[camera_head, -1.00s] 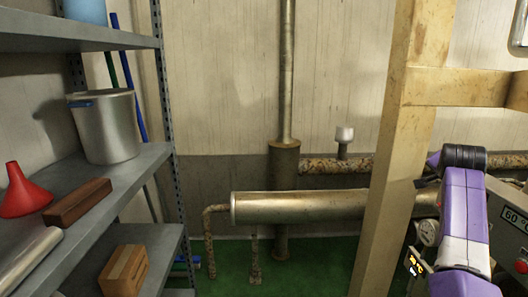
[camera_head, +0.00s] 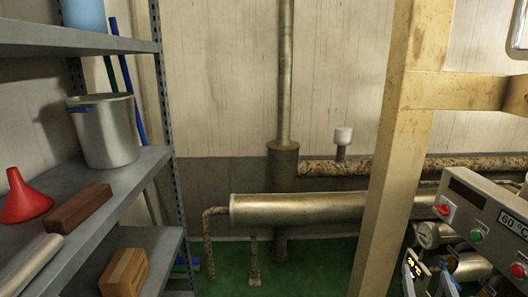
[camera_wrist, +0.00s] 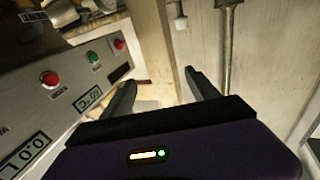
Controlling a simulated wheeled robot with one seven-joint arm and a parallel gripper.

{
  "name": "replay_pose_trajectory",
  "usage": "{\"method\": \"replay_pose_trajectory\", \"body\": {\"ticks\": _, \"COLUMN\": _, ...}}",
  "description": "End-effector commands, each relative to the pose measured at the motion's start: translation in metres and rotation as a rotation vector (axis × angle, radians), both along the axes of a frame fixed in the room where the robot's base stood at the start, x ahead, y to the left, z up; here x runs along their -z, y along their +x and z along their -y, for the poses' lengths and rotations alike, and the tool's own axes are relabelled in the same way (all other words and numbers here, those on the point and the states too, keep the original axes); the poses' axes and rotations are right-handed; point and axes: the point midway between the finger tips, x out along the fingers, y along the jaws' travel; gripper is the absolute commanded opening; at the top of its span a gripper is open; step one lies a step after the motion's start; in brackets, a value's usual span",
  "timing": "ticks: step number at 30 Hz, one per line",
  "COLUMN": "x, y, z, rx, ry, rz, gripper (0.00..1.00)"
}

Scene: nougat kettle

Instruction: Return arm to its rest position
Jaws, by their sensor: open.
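My gripper (camera_wrist: 160,92) shows in the wrist view with its two dark fingers spread apart. It is open and nothing is between the fingers. Behind the fingers are a wooden post and the pale wall. A grey control panel (camera_wrist: 62,115) with red and green buttons lies to the left of the fingers. It also shows at the right edge of the head view (camera_head: 485,215). In the head view my gripper cannot be made out.
A grey shelf rack (camera_head: 150,160) stands at left with a metal pot (camera_head: 108,135), a red funnel (camera_head: 25,200) and boxes. A wooden post (camera_head: 395,150) stands right of centre. A horizontal metal cylinder (camera_head: 300,207) and rusty pipes run along the wall.

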Motion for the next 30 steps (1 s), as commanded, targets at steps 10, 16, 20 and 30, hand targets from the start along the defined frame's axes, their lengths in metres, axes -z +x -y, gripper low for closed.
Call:
{"method": "replay_pose_trajectory", "body": {"ticks": 10, "x": 0.02, "y": -0.133, "z": -0.076, "rx": -0.136, "ry": -0.102, "rz": 0.01, "gripper": 0.69}}
{"method": "replay_pose_trajectory", "body": {"ticks": 16, "x": 0.017, "y": -0.207, "z": -0.11, "rx": -0.198, "ry": -0.113, "rz": 0.001, "gripper": 0.69}}
{"method": "replay_pose_trajectory", "body": {"ticks": 20, "x": 0.01, "y": -0.254, "z": -0.129, "rx": -0.231, "ry": -0.103, "rz": -0.018, "gripper": 0.69}}
{"method": "replay_pose_trajectory", "body": {"ticks": 30, "x": 0.0, "y": -0.361, "z": -0.162, "rx": -0.292, "ry": -0.014, "rz": -0.16, "gripper": 0.69}}
